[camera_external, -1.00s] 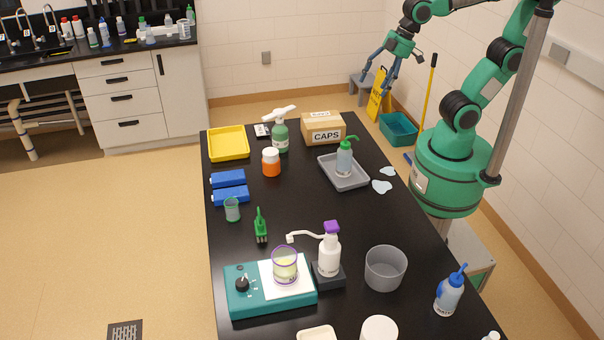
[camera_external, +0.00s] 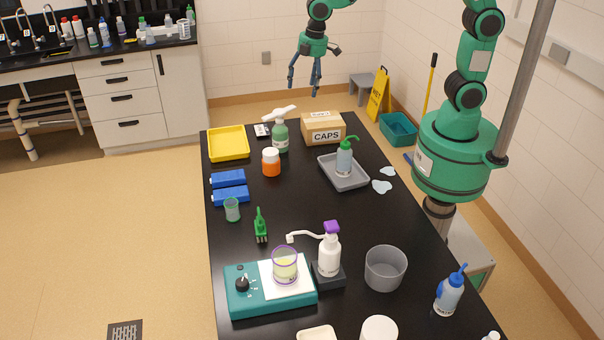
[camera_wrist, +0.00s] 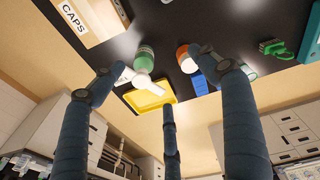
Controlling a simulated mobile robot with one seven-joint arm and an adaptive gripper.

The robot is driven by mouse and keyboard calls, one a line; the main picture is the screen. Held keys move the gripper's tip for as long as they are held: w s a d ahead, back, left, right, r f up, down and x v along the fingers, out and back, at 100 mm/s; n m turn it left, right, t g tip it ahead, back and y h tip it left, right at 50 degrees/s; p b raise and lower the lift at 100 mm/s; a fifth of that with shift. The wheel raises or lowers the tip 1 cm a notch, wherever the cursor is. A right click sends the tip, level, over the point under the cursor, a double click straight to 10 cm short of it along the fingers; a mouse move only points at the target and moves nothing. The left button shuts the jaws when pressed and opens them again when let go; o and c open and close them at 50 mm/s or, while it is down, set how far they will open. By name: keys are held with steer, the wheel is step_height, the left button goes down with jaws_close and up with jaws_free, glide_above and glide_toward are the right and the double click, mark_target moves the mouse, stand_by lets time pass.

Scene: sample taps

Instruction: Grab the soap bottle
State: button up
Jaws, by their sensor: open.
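A green bottle with a white pump top (camera_external: 280,137), which looks like the soap bottle, stands upright at the far end of the black table, left of the CAPS box. Its label is too small to read. My gripper (camera_external: 305,90) is open and empty, above and beyond the far table edge, apart from the bottle. Its three blue fingers are spread in the wrist view (camera_wrist: 155,75).
Close around the bottle are the CAPS box (camera_external: 324,135), a yellow tray (camera_external: 228,157) and an orange jar (camera_external: 271,162). A grey tray (camera_external: 328,172) holds a green-topped squeeze bottle (camera_external: 344,160). A purple-topped pump bottle (camera_external: 329,256) stands nearer. The table's middle has free room.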

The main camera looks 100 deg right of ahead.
steer(key=n+g+p, duration=0.2)
steer(key=p, duration=0.3)
glide_above(280, 119)
steer(key=f, duration=1.1)
steer(key=shift+d+f, duration=0.1)
steer(key=shift+d, duration=0.15)
steer(key=shift+f, duration=0.1)
steer(key=shift+f+b, duration=0.35)
steer(key=shift+f, duration=3.95)
steer(key=shift+d+f, duration=0.2)
steer(key=shift+f, duration=2.4)
steer(key=c, duration=1.8)
